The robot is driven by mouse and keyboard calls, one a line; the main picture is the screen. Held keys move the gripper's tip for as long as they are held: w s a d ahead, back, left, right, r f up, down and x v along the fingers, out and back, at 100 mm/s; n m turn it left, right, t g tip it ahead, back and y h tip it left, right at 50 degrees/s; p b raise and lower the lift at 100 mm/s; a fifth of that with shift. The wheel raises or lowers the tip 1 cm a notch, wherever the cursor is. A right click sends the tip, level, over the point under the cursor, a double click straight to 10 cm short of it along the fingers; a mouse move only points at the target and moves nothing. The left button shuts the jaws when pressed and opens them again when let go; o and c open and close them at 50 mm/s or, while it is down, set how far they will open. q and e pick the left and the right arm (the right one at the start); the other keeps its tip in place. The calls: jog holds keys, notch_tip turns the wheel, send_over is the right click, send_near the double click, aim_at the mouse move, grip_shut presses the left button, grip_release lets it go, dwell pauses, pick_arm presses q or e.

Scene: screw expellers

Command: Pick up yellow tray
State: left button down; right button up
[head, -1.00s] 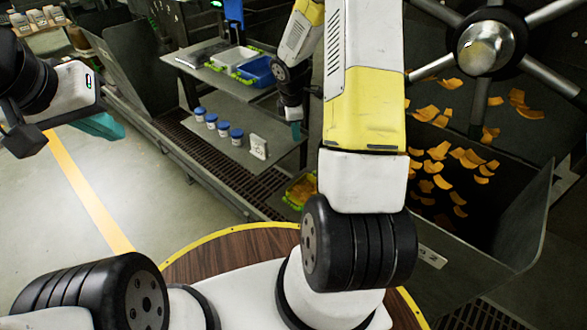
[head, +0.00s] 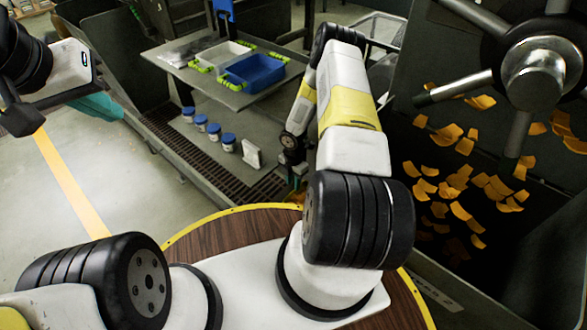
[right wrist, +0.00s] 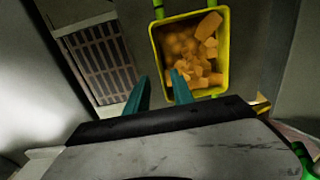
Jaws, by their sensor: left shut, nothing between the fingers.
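The yellow tray (right wrist: 227,55) holds orange curved pieces and shows at the top of the right wrist view. In the head view my right arm largely hides it. My right gripper (right wrist: 160,75) is open, its two teal fingers apart and empty. In the right wrist view, the fingers point toward the tray's near left corner; I cannot tell whether they touch it. My left gripper (head: 98,106) is shut and empty at the upper left, far from the tray.
A metal shelf (head: 190,72) carries a white bin (head: 226,56) and a blue bin (head: 255,70). Several blue-lidded jars (head: 214,131) and a white block (head: 251,155) stand below. A spoked handwheel (head: 537,78) and a dark hopper with orange pieces are at right. A floor grate (right wrist: 97,65) lies left of the tray.

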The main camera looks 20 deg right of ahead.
aim_at(294, 191)
jog(key=f, duration=0.6)
jog(key=shift+w+d+f, duration=0.15)
jog(key=shift+d+f, duration=0.05)
jog(key=shift+c, duration=0.2)
grip_shut()
dwell(1.0)
